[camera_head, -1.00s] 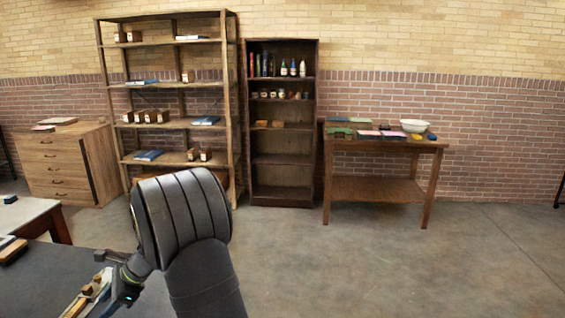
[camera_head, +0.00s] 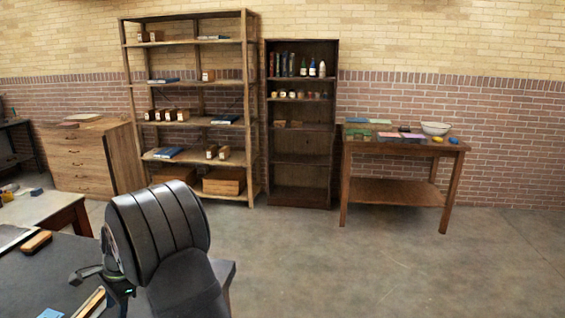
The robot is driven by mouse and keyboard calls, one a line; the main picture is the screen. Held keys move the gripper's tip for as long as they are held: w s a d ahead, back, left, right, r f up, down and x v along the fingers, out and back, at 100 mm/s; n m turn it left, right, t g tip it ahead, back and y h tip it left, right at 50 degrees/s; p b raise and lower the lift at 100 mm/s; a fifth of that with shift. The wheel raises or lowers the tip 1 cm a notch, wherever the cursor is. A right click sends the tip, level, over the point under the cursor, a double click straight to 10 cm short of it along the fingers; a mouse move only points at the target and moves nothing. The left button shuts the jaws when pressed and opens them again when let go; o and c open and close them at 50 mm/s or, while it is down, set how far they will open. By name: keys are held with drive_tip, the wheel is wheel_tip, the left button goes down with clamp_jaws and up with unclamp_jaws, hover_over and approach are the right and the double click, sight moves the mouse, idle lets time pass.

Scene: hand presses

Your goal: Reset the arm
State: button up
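My arm fills the lower left, with a thick, dark, ribbed link bent over in front of the camera. My gripper (camera_head: 98,280) is a dark shape with a small green light, low at the left beside that link. It hangs over or near the dark-topped table (camera_head: 45,275); the exact height is unclear. The arm partly hides the gripper, and whether its fingers are apart cannot be made out. No held object can be made out.
A brush-like wooden block (camera_head: 36,241) and a light wooden strip (camera_head: 90,303) are near the gripper. A pale-topped table (camera_head: 45,205) stands behind. Shelves (camera_head: 250,110), a dark bookcase (camera_head: 328,150) and a side table (camera_head: 395,190) line the brick wall. The floor (camera_head: 400,270) at right is clear.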

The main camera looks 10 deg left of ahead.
drive_tip(key=shift+w+a+r+n+t+h, duration=0.25)
drive_tip(key=shift+a+n+t+h, duration=0.1)
drive_tip(key=shift+a+n+t, duration=0.2)
drive_tip(key=shift+w+a+r+n+t+h, duration=0.25)
drive_tip(key=shift+a+n+t+h, duration=0.1)
drive_tip(key=shift+a+n+t, duration=0.25)
drive_tip(key=shift+w+a+r+n+t+h, duration=0.35)
drive_tip(key=shift+a+r+t, duration=0.4)
drive_tip(key=shift+t, duration=0.3)
drive_tip(key=o, duration=1.1)
drive_tip(key=shift+w, duration=0.1)
drive_tip(key=shift+o, duration=0.7)
drive_tip(key=shift+w+r, duration=0.1)
drive_tip(key=shift+r, duration=0.15)
drive_tip(key=w+d+r+n+y, duration=0.1)
drive_tip(key=w+r+y, duration=0.15)
drive_tip(key=r, duration=0.75)
drive_tip(key=w+d+r+y, duration=0.1)
drive_tip(key=w+r, duration=0.2)
drive_tip(key=r, duration=0.6)
drive_tip(key=x, duration=0.9)
drive_tip(key=shift+f+g, duration=0.2)
drive_tip(key=shift+g, duration=0.1)
drive_tip(key=shift+s+r, duration=0.1)
drive_tip(key=shift+s, duration=0.05)
